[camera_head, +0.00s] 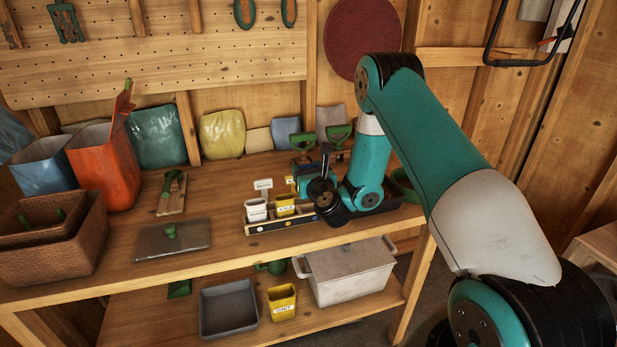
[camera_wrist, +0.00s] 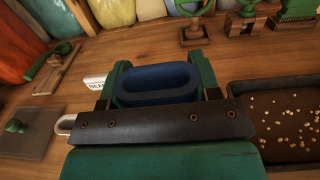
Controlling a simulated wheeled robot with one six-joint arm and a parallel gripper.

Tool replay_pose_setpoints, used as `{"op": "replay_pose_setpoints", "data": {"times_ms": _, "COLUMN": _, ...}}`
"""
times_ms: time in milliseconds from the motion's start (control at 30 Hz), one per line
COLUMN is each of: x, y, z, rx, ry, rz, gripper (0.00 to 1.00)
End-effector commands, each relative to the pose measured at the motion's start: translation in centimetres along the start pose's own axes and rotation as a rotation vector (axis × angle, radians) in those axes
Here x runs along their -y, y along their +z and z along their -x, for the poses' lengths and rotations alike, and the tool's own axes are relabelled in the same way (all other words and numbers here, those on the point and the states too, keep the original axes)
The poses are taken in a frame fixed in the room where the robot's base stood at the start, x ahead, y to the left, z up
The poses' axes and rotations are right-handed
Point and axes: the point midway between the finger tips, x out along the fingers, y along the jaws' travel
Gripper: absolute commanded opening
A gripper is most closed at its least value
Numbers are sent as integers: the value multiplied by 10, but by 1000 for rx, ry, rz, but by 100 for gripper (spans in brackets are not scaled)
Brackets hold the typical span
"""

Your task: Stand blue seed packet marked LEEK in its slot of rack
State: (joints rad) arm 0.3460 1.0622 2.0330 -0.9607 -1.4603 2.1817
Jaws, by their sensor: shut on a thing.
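The blue packet (camera_wrist: 155,87), seen from above as an open oval rim, sits between the two green fingers of my gripper (camera_wrist: 160,80) in the wrist view. My gripper is shut on it. Its LEEK marking cannot be read from here. In the head view my gripper (camera_head: 318,190) is over the right part of the rack (camera_head: 262,230), a low holder with a dark front strip. A white packet (camera_head: 257,212) and a yellow packet (camera_head: 285,208) stand in the rack's left part. My arm hides the rack's right end, and whether the blue packet touches the rack cannot be told.
A yellow pot (camera_head: 282,303), a grey tray (camera_head: 228,309) and a pale lidded box (camera_head: 349,275) are on the lower shelf. A soil tray (camera_wrist: 280,118) lies right of my gripper. Wicker baskets (camera_head: 45,262) and a flat lid (camera_head: 172,242) occupy the bench's left.

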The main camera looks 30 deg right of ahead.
Motion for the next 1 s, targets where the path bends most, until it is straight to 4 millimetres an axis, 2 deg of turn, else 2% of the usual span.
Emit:
{"op": "replay_pose_setpoints", "data": {"times_ms": 100, "x": 10, "y": -5, "z": -5, "rx": 17, "ry": -25, "rz": -3, "gripper": 34}}
{"op": "replay_pose_setpoints", "data": {"times_ms": 567, "x": 9, "y": -6, "z": -4, "rx": 18, "ry": -26, "rz": -1, "gripper": 34}}
{"op": "replay_pose_setpoints", "data": {"times_ms": 1000, "x": 8, "y": -37, "z": -5, "rx": 17, "ry": -25, "rz": -1, "gripper": 34}}
